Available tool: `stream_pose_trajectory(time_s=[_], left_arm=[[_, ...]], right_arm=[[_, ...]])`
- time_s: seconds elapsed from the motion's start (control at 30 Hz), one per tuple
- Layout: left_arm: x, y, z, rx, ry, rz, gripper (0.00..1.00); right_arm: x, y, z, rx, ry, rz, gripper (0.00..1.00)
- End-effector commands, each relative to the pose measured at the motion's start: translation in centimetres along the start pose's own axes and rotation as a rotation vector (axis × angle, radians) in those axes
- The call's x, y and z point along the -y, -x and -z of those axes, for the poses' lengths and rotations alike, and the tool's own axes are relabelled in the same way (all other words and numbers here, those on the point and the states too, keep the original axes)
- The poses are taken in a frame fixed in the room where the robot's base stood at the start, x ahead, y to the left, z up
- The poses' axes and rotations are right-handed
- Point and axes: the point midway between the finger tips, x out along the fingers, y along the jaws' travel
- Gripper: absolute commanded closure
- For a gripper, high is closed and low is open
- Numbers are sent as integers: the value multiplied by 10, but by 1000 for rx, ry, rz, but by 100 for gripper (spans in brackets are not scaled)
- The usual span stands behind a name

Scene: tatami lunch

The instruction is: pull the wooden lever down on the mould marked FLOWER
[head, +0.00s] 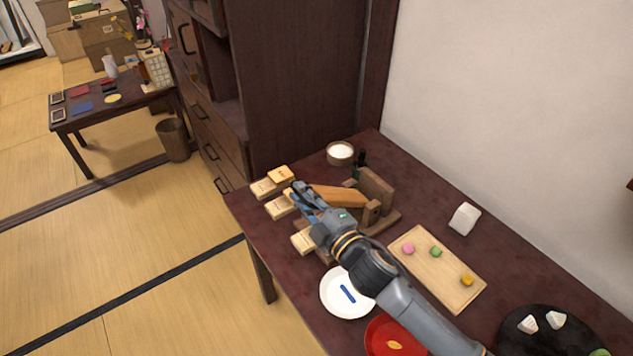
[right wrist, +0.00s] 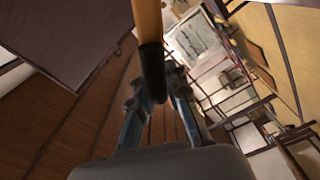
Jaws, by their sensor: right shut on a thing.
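A wooden press stands on the dark table, with an upright block (head: 376,186) at its back. Its orange-brown wooden lever (head: 338,197) reaches left from the press. My right gripper (head: 298,192) is at the lever's free left end. In the right wrist view the lever (right wrist: 147,22) comes down from the top, and its dark end (right wrist: 152,72) sits between the fingers of my right gripper (right wrist: 158,95), which is shut on it. Pale wooden blocks with marks too small to read lie beside the press, such as one block (head: 303,242). No FLOWER mark is readable. My left gripper is not in view.
A white plate (head: 328,298), a red dish (head: 375,346) and a sweets board (head: 420,265) lie near my right arm. A bowl of white powder (head: 340,153) and a dark bottle (head: 361,160) stand behind the press. A dark cabinet (head: 290,90) rises beyond the table.

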Motion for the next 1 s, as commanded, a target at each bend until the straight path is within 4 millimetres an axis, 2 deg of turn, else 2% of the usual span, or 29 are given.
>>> stream_pose_trajectory(time_s=[0.03,0.1,0.3,0.4,0.7,1.0], left_arm=[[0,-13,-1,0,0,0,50],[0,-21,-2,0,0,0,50],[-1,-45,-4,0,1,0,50],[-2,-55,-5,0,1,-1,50],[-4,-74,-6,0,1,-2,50],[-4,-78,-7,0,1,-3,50]], right_arm=[[18,0,0,-3,41,1,100],[32,0,1,-2,107,1,100],[69,0,-1,-2,276,0,100],[84,0,-4,-2,268,0,100],[109,0,-14,-1,263,0,100],[115,0,-17,0,263,0,100]])
